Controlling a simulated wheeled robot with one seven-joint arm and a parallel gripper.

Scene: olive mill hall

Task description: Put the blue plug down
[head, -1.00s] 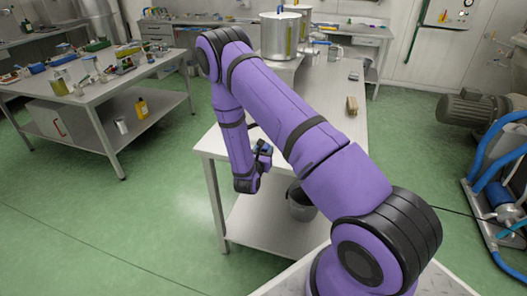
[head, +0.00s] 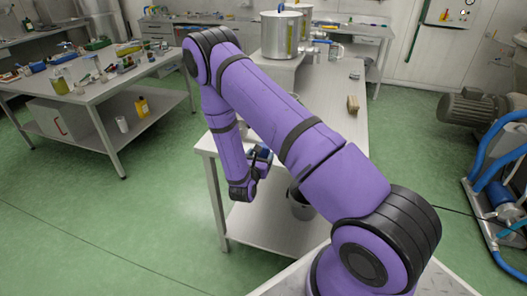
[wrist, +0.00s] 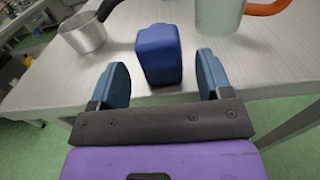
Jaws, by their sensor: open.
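The blue plug (wrist: 158,54) is a blue block with a rounded top. In the wrist view it stands upright on the pale table top (wrist: 265,65), close to its near edge. My gripper (wrist: 163,64) is open, with one blue finger on each side of the plug and a visible gap on both sides. In the head view my gripper (head: 262,156) is low at the table's near left corner, and the plug cannot be clearly made out there.
A small metal pan (wrist: 83,36) with a dark handle stands left of the plug. A metal vessel (wrist: 218,16) with an orange handle stands to the right. A bucket (head: 301,203) sits on the lower shelf.

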